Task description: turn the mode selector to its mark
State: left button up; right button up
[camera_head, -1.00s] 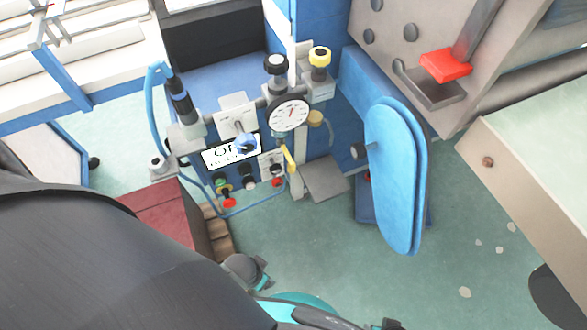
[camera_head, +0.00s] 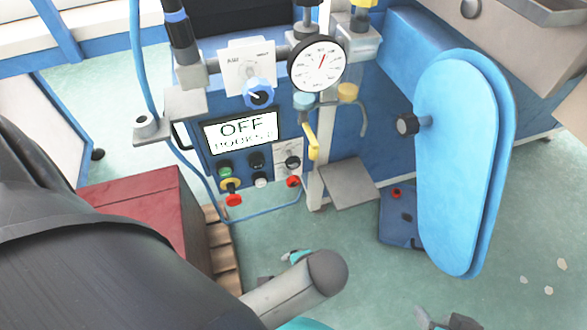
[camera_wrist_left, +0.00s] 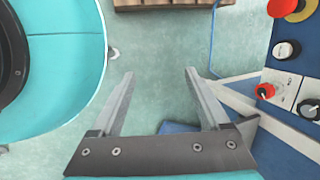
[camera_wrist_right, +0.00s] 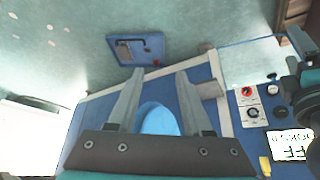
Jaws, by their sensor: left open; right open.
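A blue knob (camera_head: 257,93) with a dark face sits at the lower edge of a white lettered plate (camera_head: 243,62) on the blue machine's front. A black knob (camera_head: 292,162) sits on a small marked plate lower right. No readable label shows which is the mode selector. The display (camera_head: 241,132) reads OFF. My right gripper (camera_head: 430,318) is at the bottom edge, well below the panel; its fingers (camera_wrist_right: 160,74) are apart and empty. My left gripper (camera_wrist_left: 158,76) is open and empty over the floor, with panel knobs to its right; my arm mostly hides it in the head view.
A round gauge (camera_head: 317,65) and yellow-handled lever (camera_head: 311,142) stand right of the blue knob. A large blue oval pad (camera_head: 460,160) stands to the right. A red box (camera_head: 145,210) is at left. Open floor lies in front.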

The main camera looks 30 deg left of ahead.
pick_arm(q)
notch_tip(320, 180, down, 2)
jog(key=w+m+t+y, duration=0.1)
jog(key=w+m+y, duration=0.1)
jog(key=m+y, duration=0.25)
jog(key=m+t+y, duration=0.5)
jog(key=m+t, duration=0.5)
jog(key=m, duration=0.1)
send_near(294, 166)
jog(key=shift+y, duration=0.25)
jog(key=b+x, duration=0.3)
jog(key=x, duration=0.5)
jog(key=shift+w+f, duration=0.1)
jog(key=shift+b+x, duration=0.45)
jog(key=shift+x, duration=0.8)
pick_arm(e)
jog(key=w+a+r+t+y, duration=0.3)
jog(key=a+r+t+y, duration=0.2)
jog(key=a+t, duration=0.4)
jog(key=shift+w+r+m+t, duration=0.3)
jog(key=shift+w+r+t, duration=0.05)
jog(key=shift+r+t, duration=0.4)
jog(key=shift+a, duration=0.1)
pick_arm(q)
grip_shut()
